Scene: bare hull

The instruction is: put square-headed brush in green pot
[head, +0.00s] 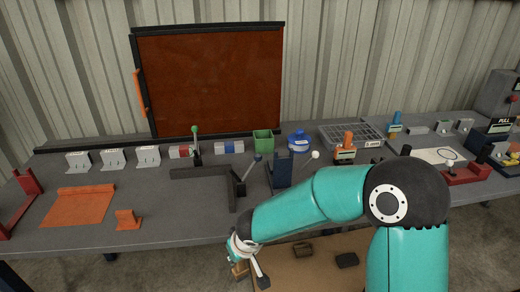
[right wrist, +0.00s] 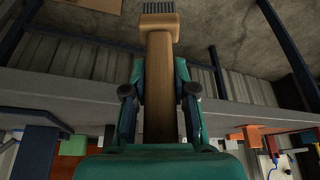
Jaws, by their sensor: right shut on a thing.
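The green pot (head: 263,143) stands on the grey bench, toward the back near the middle, open at the top. My right gripper (head: 246,264) is low in front of the bench's front edge, well below the pot. In the right wrist view my right gripper (right wrist: 160,95) is shut on the square-headed brush (right wrist: 159,48). Its wooden handle runs between the fingers, and its block head with dark bristles points away from the palm. In the head view only a small tan part of the brush (head: 239,269) shows beside the fingers. My left gripper is out of view.
A blue round container (head: 298,141) and a dark blue stand (head: 280,171) are close to the pot. A grey angled frame (head: 215,174) with an upright lever lies left of it. A brown board (head: 325,270) with dark blocks is below the bench.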

